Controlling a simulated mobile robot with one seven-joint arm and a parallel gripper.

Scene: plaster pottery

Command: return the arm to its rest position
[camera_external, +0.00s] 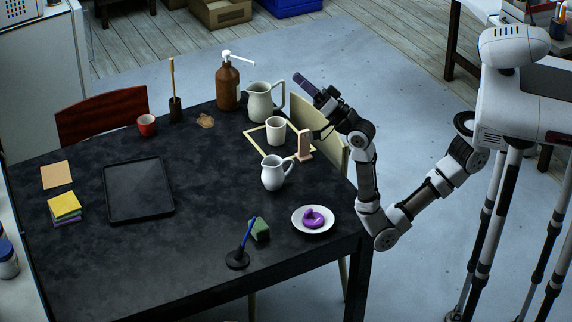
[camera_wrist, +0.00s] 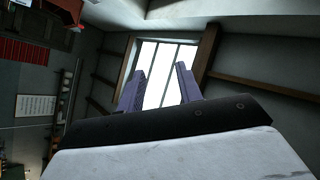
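My arm reaches from the right side of the external view, with its lower joint beside the table's right edge. My gripper (camera_external: 303,81) is raised above the back right part of the table, its purple fingers pointing up and to the left. In the wrist view, the two fingers of my gripper (camera_wrist: 162,70) stand apart with a bright window behind the gap. The gripper is open and empty. The wrist camera faces up toward the ceiling and window, so no tabletop shows there.
The dark table (camera_external: 200,255) holds a large pitcher (camera_external: 260,103), a white cup (camera_external: 276,131), a small jug (camera_external: 272,174), a brown pump bottle (camera_external: 228,87), and a plate (camera_external: 297,228) with a purple ring (camera_external: 316,218). A chair (camera_external: 333,150) stands behind my forearm. Open floor lies behind the table.

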